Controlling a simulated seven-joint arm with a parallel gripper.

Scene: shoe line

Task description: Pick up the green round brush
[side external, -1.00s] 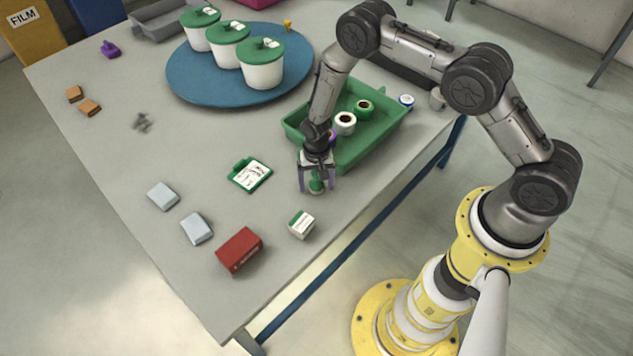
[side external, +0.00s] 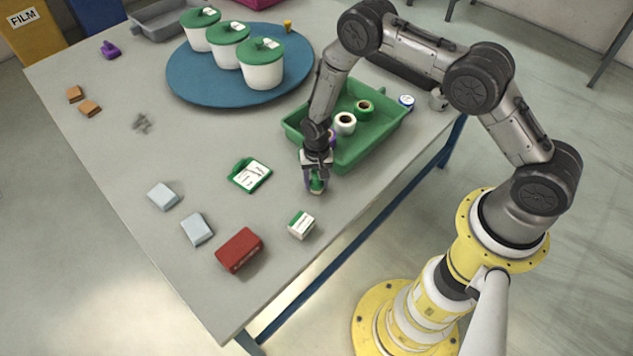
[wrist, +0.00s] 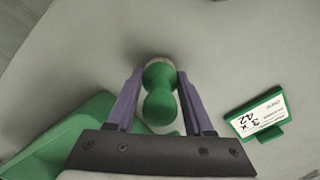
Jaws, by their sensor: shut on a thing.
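The green round brush (wrist: 159,98) has a rounded green handle and a pale bristle end, which shows in the wrist view. It stands on the grey table beside the green tray. My gripper (wrist: 158,88) is shut on it, with one purple finger on each side. In the side view my gripper (side external: 316,182) points down at the table's near side, and the brush (side external: 317,187) shows between the fingers, partly hidden. I cannot tell any gap between brush and table.
A green tray (side external: 375,143) with several rolls is just behind my gripper. A green-framed card (side external: 250,175) lies to the left, a green-white box (side external: 301,225) in front, and a red box (side external: 239,250) further left. A blue round board (side external: 190,92) bears three lidded white tubs.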

